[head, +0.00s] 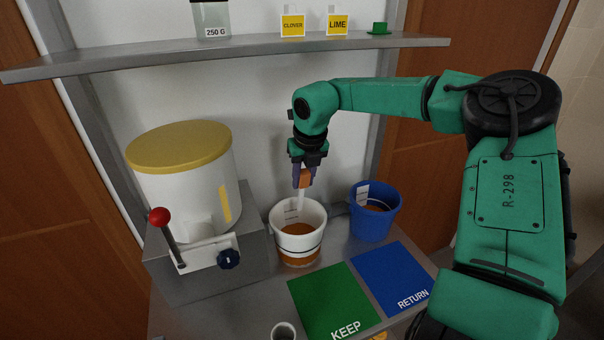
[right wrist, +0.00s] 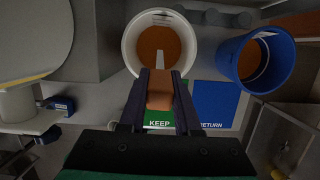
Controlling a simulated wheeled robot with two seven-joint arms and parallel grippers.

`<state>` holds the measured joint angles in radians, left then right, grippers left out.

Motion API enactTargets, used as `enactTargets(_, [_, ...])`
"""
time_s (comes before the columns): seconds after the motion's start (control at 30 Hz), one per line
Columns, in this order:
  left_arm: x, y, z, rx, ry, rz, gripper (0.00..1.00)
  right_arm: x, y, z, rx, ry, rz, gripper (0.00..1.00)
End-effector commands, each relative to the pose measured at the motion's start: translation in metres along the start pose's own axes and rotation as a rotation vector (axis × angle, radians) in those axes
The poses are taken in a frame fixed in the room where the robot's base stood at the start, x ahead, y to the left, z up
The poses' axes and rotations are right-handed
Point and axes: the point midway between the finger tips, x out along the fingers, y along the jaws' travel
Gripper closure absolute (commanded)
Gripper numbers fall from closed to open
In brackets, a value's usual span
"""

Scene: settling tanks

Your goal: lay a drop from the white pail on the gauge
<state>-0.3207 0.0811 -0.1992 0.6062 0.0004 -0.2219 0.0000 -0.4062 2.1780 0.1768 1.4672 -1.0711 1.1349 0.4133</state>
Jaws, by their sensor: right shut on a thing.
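The white pail (head: 298,257) stands on the bench with amber-brown liquid in it; it also shows at the top of the right wrist view (right wrist: 133,45). My right gripper (head: 303,178) is above the pail, shut on a tool with an orange-brown grip (right wrist: 160,90) and a thin pale stem (head: 300,198). The stem points down into the pail's mouth. I cannot tell whether its tip touches the liquid. I cannot make out the gauge for certain in either view. My left gripper is not in view.
A blue pail (head: 374,222) with brown contents stands right of the white pail. In front lie a green KEEP mat (head: 330,300) and a blue RETURN mat (head: 390,275). A yellow-lidded tank (head: 180,190) with a red-knobbed lever stands left. A shelf (head: 250,50) runs above. A small cup (head: 284,328) is at the front.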

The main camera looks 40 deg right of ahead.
Motion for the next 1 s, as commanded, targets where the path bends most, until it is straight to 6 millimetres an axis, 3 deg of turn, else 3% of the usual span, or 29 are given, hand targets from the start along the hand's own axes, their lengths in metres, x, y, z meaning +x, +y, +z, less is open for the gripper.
enactTargets(0.3, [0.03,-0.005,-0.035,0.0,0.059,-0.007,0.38,0.036,-0.001,-0.009,0.0,0.0,0.0,1.0])
enactTargets(0.6, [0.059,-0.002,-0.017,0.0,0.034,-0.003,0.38,0.065,-0.001,-0.017,-0.001,0.0,0.0,1.0])
enactTargets(1.0, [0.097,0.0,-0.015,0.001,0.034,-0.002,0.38,0.103,-0.001,-0.026,-0.001,0.0,0.0,1.0])
